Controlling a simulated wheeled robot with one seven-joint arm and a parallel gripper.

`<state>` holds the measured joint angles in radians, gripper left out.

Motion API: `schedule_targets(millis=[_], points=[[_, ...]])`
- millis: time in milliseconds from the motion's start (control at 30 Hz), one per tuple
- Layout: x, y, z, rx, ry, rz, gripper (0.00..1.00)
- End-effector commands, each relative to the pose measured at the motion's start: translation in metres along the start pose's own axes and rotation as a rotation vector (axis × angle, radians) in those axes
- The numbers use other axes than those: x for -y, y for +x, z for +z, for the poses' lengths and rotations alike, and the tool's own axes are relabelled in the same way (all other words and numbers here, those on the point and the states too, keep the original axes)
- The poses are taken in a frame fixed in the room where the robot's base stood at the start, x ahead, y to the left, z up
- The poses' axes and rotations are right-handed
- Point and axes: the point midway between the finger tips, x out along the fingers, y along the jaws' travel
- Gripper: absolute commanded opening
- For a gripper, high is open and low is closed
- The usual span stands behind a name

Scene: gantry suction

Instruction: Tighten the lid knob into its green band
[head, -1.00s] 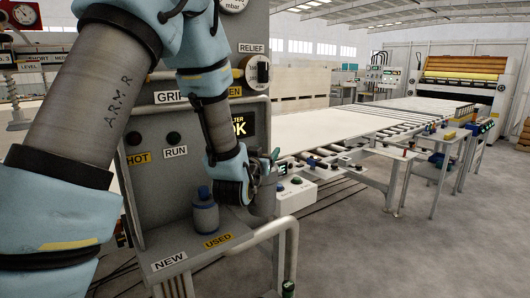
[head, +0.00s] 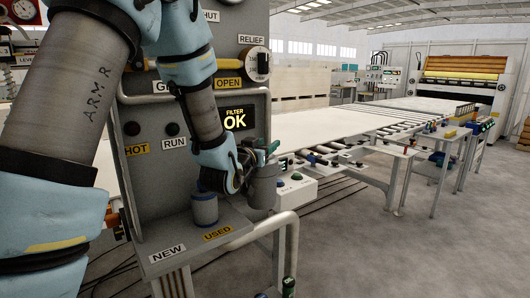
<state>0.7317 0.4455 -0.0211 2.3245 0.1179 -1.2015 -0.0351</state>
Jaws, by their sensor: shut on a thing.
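My gripper (head: 254,163) is at the right end of the grey filter cabinet, at the top of a grey cylindrical housing (head: 264,187). It is shut on the lid knob there. The knob is mostly hidden by my fingers and wrist. I cannot make out a green band or where the knob stands against it. A small teal part shows just above and to the right of my gripper (head: 273,147). The screen (head: 236,119) on the cabinet reads "FILTER OK".
A blue-grey canister (head: 205,211) stands on the cabinet's shelf, close below my wrist, near the "NEW" and "USED" labels. A pale rail (head: 270,233) runs in front. A white control box (head: 297,190) and the roller conveyor (head: 345,160) lie to the right. Open floor is at the lower right.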

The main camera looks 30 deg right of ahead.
Motion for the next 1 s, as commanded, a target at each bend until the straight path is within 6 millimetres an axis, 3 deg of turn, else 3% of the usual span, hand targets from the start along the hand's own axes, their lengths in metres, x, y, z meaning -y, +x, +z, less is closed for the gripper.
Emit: schedule_targets(millis=[500,533,767,1000], points=[[-0.0026,-0.0006,0.0002,0.002,0.002,0.07,0.0],[-0.0026,-0.0006,0.0002,0.002,0.002,0.07,0.52],[-0.0024,-0.0005,0.0001,0.002,0.002,0.069,0.78],[-0.0022,-0.0007,0.0001,0.001,0.002,0.068,0.79]])
